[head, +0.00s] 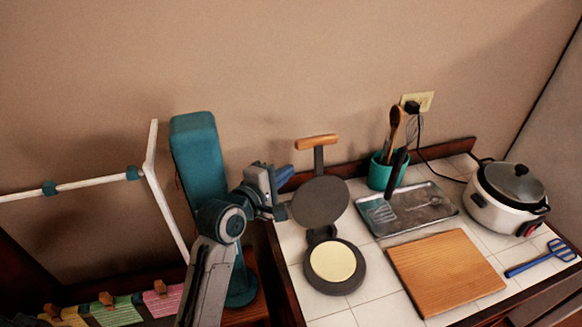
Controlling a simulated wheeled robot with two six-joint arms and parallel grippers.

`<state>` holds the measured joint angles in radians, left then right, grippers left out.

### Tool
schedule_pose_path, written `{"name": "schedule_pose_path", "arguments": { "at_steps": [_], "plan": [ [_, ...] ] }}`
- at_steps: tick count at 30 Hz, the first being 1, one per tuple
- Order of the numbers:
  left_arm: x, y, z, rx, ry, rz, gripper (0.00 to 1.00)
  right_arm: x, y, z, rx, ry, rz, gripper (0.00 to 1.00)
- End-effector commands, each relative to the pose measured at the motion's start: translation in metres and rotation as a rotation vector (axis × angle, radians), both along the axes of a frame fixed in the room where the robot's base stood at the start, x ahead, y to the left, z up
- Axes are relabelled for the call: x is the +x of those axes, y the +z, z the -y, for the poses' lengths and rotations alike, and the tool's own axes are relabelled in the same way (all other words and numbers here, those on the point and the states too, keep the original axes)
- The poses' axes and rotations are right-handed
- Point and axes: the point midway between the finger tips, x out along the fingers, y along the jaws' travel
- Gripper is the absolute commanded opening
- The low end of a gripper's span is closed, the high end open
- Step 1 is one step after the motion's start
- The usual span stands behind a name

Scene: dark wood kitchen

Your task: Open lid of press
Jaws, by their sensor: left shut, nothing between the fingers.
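The press stands on the white tiled counter. Its dark round lid (320,203) is raised and leans up behind the base, with the wooden handle (317,142) at the top. The round dark base (334,267) lies flat with a pale yellow disc (333,261) on it. My left gripper (284,190) is just left of the raised lid, shut and empty. It looks apart from the handle, but the exact gap to the lid's edge is hard to tell. My right gripper is not in view.
A wooden board (446,271), a metal tray (437,211), a teal utensil cup (378,174), a white cooker (492,210) and a blue spatula (541,259) occupy the counter to the right. A white frame (88,183) stands at left. Bare tiles show in front of the press.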

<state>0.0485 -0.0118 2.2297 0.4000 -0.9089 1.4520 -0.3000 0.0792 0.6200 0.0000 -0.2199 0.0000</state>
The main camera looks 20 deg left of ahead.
Motion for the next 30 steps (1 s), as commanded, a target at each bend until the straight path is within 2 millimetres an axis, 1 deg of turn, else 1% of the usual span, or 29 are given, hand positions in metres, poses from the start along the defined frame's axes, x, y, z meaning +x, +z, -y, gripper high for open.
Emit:
{"name": "schedule_pose_path", "arguments": {
  "at_steps": [1, 6, 9, 13, 18, 28, 30],
  "plan": [
    [0.008, 0.002, 0.003, -0.003, -0.001, -0.001, 0.0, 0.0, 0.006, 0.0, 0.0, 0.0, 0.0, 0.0],
    [0.039, -0.003, 0.013, 0.0, 0.0, -0.002, 0.0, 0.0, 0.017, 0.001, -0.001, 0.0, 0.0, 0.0],
    [0.055, -0.006, 0.019, 0.0, 0.0, -0.003, 0.0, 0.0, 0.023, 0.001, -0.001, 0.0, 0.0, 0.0],
    [0.07, -0.01, 0.023, 0.003, 0.0, -0.002, 0.0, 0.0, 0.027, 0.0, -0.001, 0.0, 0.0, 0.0],
    [0.079, -0.012, 0.026, 0.004, 0.001, 0.0, 0.0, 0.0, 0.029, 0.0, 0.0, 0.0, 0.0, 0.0],
    [0.079, -0.013, 0.026, 0.005, 0.0, 0.0, 0.0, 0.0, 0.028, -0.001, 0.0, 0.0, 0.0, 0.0],
    [0.079, -0.015, 0.026, 0.012, 0.0, 0.011, 0.0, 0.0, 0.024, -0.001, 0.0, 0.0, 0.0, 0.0]
  ]
}}
